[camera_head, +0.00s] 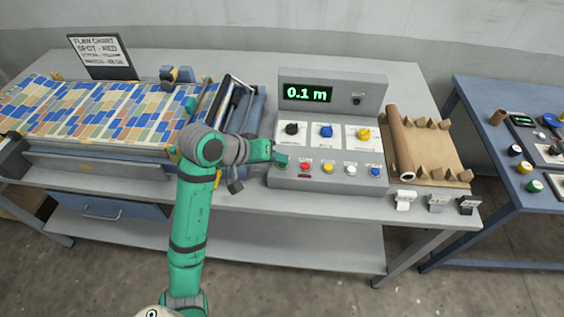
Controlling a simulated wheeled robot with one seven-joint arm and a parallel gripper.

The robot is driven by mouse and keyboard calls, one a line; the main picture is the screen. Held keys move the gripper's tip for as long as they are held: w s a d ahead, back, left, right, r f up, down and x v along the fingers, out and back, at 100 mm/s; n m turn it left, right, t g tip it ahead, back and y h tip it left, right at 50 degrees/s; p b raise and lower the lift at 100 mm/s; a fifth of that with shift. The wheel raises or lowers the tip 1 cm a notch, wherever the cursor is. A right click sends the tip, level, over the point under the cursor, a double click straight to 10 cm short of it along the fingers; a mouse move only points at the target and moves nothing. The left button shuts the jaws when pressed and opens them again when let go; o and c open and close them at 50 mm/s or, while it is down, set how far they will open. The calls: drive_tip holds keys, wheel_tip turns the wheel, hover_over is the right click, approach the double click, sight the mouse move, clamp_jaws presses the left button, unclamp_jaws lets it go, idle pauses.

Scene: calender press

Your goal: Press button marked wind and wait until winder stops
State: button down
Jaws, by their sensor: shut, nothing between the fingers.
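The grey control console (330,185) stands in the middle of the bench. Its display (306,93) reads "0.1 m" in green. A row of small buttons runs along its front: red (304,167), yellow (327,168), white (350,170) and blue (375,171). Their labels are too small to read, so I cannot tell which is marked wind. My gripper (281,159) is shut and empty at the left end of this row. It covers that spot, and I cannot tell whether it touches a button there.
A press with a patterned multicoloured sheet (85,110) is at left, with a sign (101,55) behind it. A brown roll (400,143) and wedge blocks lie on a board right of the console. Small tags (437,203) sit at the front edge. A blue table (500,205) stands at right.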

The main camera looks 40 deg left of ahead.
sight(279, 166)
drive_tip(key=shift+r, duration=0.8)
drive_tip(key=shift+w+r, duration=0.1)
drive_tip(key=shift+r, duration=2.35)
